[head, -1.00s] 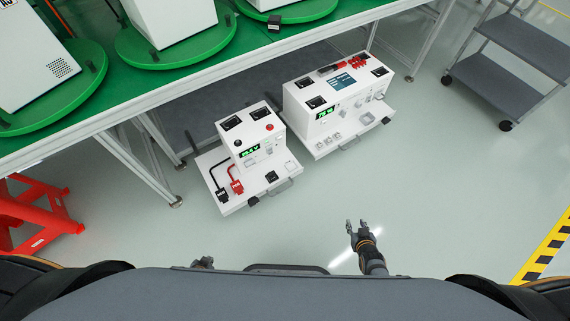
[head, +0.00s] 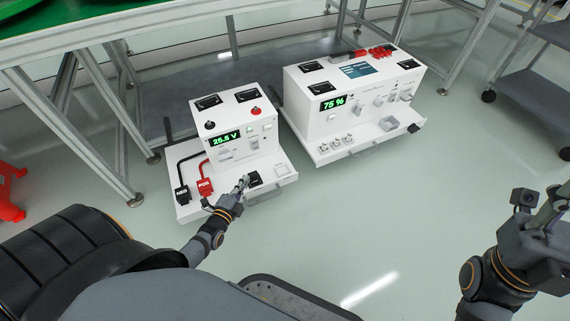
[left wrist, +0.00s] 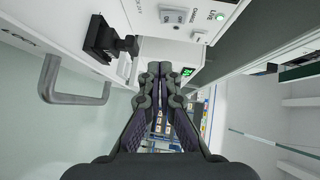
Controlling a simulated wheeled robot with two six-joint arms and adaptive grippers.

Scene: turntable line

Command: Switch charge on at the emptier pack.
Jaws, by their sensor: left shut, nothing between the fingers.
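Two white packs stand on the floor. The smaller left pack (head: 232,150) shows a green 25.5 V display (head: 226,139); red and black leads plug into its base at the left. The larger right pack (head: 340,105) shows 75 % on its display (head: 333,103), with several switches on its front. My left gripper (head: 243,183) is shut and empty at the front of the left pack, by a black part (head: 254,178) on its base. In the left wrist view the closed fingertips (left wrist: 160,70) point toward a white front with a switch (left wrist: 173,16) and a green lamp (left wrist: 220,16). My right gripper (head: 548,205) is partly cut off.
A grey handle (left wrist: 75,88) and a black latch-like part (left wrist: 110,42) lie left of the fingers in the left wrist view. The green-topped bench (head: 150,15) stands behind the packs on metal legs. A grey cart (head: 535,90) stands right. The floor before the right pack is clear.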

